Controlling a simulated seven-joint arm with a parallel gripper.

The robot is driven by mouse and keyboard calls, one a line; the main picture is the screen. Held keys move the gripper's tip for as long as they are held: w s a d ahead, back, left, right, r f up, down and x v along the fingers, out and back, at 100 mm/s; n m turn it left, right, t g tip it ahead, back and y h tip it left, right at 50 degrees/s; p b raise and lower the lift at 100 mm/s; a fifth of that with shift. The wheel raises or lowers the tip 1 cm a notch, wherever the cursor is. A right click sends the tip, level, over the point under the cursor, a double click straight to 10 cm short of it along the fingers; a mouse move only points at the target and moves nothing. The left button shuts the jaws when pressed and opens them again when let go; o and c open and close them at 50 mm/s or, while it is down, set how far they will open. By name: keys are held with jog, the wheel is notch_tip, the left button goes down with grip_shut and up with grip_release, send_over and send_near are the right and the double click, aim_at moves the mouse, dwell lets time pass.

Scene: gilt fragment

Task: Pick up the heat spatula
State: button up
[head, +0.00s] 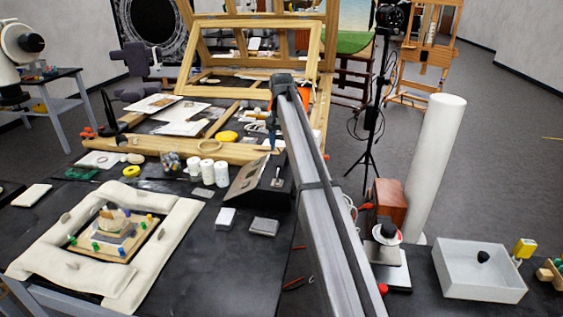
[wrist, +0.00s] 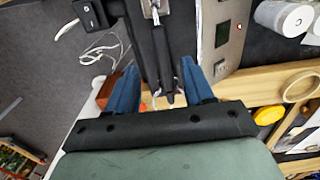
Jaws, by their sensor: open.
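A slim tool with a black handle (wrist: 161,50) and a metal part towards the top of the wrist view looks like the heat spatula, though I cannot be sure. It lies over a dark strip, its handle end between my fingers in that picture. In the head view a small metal piece (head: 277,178) on the black stand may be part of it. My gripper (wrist: 159,68) has two blue fingers, apart, one on each side of the handle. It holds nothing. In the head view my gripper (head: 273,132) points down above the bench, partly hidden by my arm.
A sloped grey panel (head: 246,178) stands beside the tool. White rolls (head: 207,172) and a wooden beam (head: 190,148) are close by. A black switch box (wrist: 90,13) with white cable lies left in the wrist view. A white tray (head: 480,270) stands right.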

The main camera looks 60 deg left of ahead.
aim_at(281, 159)
jog(key=shift+a+f, duration=0.2)
jog(key=shift+f, duration=3.35)
jog(key=shift+c, duration=0.4)
grip_shut()
